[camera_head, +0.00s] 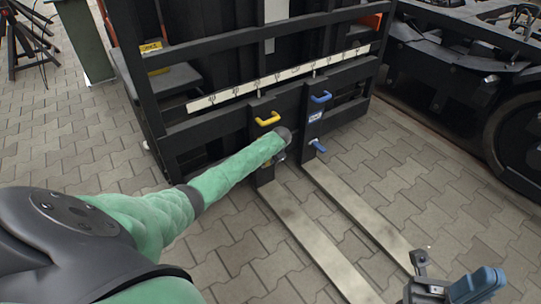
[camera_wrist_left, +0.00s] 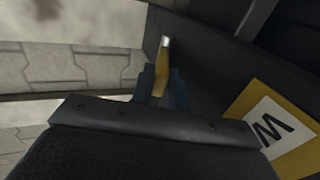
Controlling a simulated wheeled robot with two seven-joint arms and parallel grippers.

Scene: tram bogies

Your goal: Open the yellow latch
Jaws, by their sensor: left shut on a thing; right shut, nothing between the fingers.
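The yellow latch (camera_wrist_left: 163,68) shows in the left wrist view as a short yellow lever with a pale tip. It stands out between the dark blue-grey fingers of my left gripper (camera_wrist_left: 162,84), which are shut on it. In the head view my left gripper (camera_head: 280,156) is at the lower part of the left fork's upright, below a yellow handle (camera_head: 267,119). My wrist hides the latch there. My right gripper (camera_head: 488,281), with blue fingers, is shut and empty at the bottom right, away from the forks.
A blue handle (camera_head: 320,97) and a blue latch (camera_head: 317,145) are on the right fork's upright. Two long metal forks (camera_head: 318,248) lie low over the paving. The black carriage frame (camera_head: 215,127) stands behind. A dark bogie with a wheel (camera_head: 520,135) is at the right.

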